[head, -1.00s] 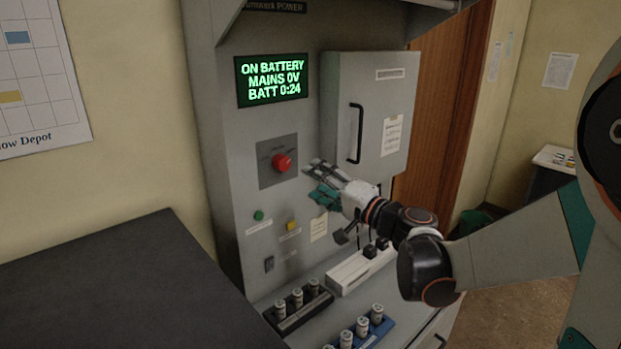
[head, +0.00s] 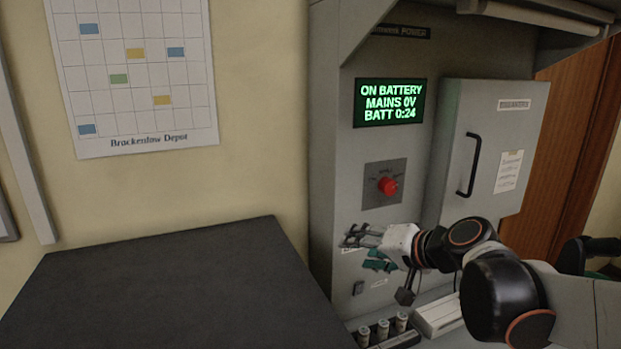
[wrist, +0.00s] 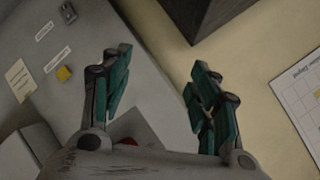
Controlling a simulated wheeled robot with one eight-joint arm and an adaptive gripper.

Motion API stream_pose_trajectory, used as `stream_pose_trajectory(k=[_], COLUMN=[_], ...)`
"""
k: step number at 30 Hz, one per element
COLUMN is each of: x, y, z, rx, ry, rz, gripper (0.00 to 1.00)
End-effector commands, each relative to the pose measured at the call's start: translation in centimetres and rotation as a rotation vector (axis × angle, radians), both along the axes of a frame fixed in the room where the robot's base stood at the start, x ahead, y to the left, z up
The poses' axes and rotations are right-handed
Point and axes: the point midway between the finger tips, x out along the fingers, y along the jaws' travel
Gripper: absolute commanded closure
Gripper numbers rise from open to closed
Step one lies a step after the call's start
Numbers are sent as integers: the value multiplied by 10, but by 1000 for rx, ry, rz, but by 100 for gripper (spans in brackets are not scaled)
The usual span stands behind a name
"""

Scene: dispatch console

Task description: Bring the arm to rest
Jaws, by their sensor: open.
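My gripper (head: 366,248) is in front of the grey power cabinet in the head view, below the red knob (head: 387,186) and its dark plate. In the wrist view its two green-padded fingers (wrist: 155,95) are spread wide with nothing between them. My arm reaches in from the lower right of the head view and is bent. Behind the fingers the wrist view shows the grey panel with a yellow button (wrist: 65,74) and a small switch (wrist: 68,12). A bit of red shows at the gripper's base.
A dark worktop (head: 180,290) lies at left. A lit screen (head: 390,102) reads "ON BATTERY MAINS 0V BATT 0:24". A rack of white cylinders (head: 383,330) stands low in front. A wall calendar (head: 135,80) hangs at left.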

Motion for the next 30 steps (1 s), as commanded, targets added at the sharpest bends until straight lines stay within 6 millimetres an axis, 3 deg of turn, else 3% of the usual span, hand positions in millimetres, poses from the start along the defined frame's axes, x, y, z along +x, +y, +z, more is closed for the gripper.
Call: stream_pose_trajectory(k=[2,5,12,18,24,30], x=[-24,-58,-138,-192,-217,-221], y=[13,11,-29,-63,-82,-85], z=[-14,-34,-92,-139,-161,-163], rx=[-124,-280,-540,-698,-780,-795], ry=[40,80,134,170,190,193], rz=[43,70,69,54,45,42], gripper=[45,45,45,45,45,45])
